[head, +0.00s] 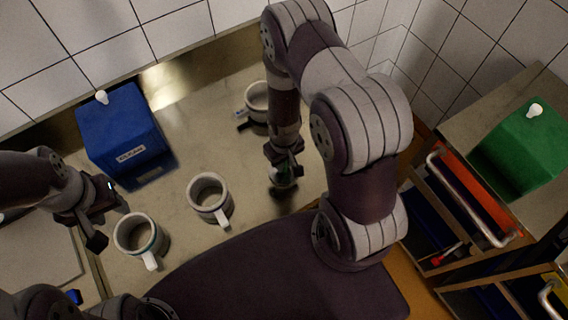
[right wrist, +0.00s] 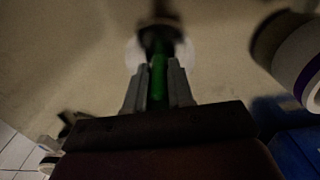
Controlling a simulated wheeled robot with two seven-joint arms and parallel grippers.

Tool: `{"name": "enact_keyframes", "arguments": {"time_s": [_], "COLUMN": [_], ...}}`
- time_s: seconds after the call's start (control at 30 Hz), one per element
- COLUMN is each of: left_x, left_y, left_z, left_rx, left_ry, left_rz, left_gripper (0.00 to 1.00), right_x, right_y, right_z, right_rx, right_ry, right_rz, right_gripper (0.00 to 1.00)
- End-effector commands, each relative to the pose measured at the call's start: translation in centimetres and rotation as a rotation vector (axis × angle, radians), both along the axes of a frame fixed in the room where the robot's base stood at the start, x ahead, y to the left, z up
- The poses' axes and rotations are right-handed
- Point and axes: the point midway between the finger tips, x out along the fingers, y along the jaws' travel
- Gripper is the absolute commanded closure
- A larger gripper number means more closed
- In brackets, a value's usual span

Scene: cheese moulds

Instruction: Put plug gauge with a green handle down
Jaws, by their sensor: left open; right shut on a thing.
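My right gripper (head: 284,160) is shut on the plug gauge with the green handle (head: 285,181), over the metal worktop right of the middle mould. In the right wrist view, the green handle (right wrist: 158,72) stands between the two fingers (right wrist: 158,88). A dark part and a pale round part show beyond it. I cannot tell whether the gauge touches the worktop. My left gripper (head: 106,222) is open and empty, above the worktop near the left mould.
Three pale handled moulds stand on the worktop (head: 180,85): left (head: 152,240), middle (head: 222,209) and back (head: 250,91). A blue labelled box (head: 120,125) is at back left. A green box (head: 522,150) tops a drawer unit at right. Bare worktop lies around the gauge.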

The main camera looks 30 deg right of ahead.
Motion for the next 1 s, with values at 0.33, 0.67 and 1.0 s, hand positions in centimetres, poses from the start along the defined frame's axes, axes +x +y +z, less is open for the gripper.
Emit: {"name": "enact_keyframes", "arguments": {"time_s": [0.33,0.67,1.0], "left_x": [0.0,0.0,0.0], "left_y": [0.0,0.0,0.0], "left_z": [0.1,0.1,-1.0], "left_rx": [0.000,0.000,0.000], "left_ry": [-0.001,-0.001,-0.001], "left_rz": [0.000,0.000,0.000], "left_gripper": [0.57,0.57,0.57], "right_x": [0.0,0.1,0.1], "right_y": [0.0,0.0,0.0], "right_z": [0.0,0.8,8.1], "right_rx": [0.000,0.000,-0.001], "right_ry": [0.000,-0.003,-0.006], "right_rz": [0.000,0.000,0.000], "right_gripper": [0.52,0.52,0.52]}}
